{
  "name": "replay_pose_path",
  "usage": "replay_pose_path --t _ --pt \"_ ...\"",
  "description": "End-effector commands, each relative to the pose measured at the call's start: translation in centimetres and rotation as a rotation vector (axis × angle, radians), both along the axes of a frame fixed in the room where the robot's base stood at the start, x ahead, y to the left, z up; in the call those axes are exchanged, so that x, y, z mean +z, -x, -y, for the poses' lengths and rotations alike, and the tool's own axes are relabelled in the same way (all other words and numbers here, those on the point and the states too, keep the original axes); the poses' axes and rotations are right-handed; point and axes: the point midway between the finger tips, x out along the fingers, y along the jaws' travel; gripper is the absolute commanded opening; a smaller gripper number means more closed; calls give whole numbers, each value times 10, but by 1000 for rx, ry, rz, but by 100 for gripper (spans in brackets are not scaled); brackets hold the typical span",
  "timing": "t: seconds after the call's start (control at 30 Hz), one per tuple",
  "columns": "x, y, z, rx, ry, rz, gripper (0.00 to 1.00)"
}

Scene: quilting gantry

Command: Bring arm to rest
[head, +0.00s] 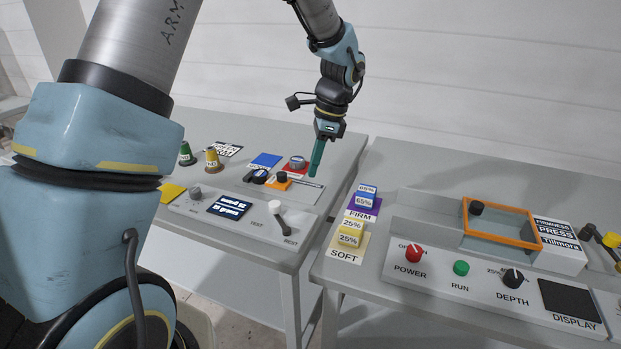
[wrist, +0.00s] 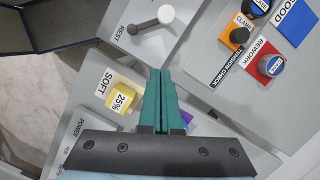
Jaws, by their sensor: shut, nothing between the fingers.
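My gripper (head: 316,160) has green fingers that are shut together with nothing between them. It points down above the right part of the left table, near the red pad. In the wrist view the shut fingers (wrist: 160,75) lie over the gap between the two tables, close in the picture to the yellow block marked 25% (wrist: 122,101).
The left table (head: 290,255) holds a panel with a white-knobbed lever (head: 275,206), green and yellow cones and coloured pads. The right table (head: 372,285) holds a press with an orange frame (head: 540,234), marked blocks (head: 350,232) and a red power knob (head: 413,253). A gap separates the tables.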

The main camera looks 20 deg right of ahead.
Motion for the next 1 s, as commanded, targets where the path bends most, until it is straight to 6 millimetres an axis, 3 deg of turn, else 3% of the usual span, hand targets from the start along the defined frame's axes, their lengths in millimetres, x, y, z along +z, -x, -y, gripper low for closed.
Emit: replay_pose_path --t 0.47,0.57,0.67,0.77,0.9,1.0 --pt "1 0 0 2 0 0 0" --pt "4 -3 -13 55 12 7 0" --pt "11 -9 -52 227 53 27 0" --pt "19 -9 -115 525 119 64 0" --pt "27 10 -202 1003 221 129 0" --pt "29 31 -250 1303 283 176 0"
